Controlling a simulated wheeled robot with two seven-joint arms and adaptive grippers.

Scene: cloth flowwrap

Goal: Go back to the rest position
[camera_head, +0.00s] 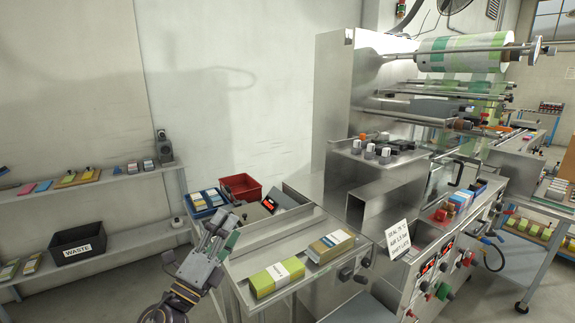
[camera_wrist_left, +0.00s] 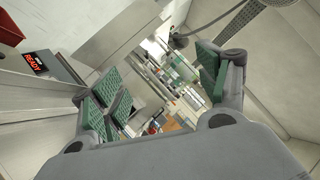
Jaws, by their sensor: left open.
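My left gripper (camera_head: 222,238) is in the head view, raised in front of the left end of the machine's infeed table. In the left wrist view, its two green-padded fingers (camera_wrist_left: 164,84) stand wide apart with nothing between them. A green and white pack (camera_head: 277,277) and a brown pack (camera_head: 331,246) lie on the metal infeed table (camera_head: 270,238), to the right of the gripper. My right gripper is in neither view.
The flow-wrap machine (camera_head: 340,90) with its film roll (camera_head: 463,53) fills the right. A red bin (camera_head: 240,187) and a blue tray (camera_head: 207,202) sit behind the gripper. A black waste bin (camera_head: 78,246) stands on the left shelf. A screen reading READY (camera_wrist_left: 37,65) shows in the left wrist view.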

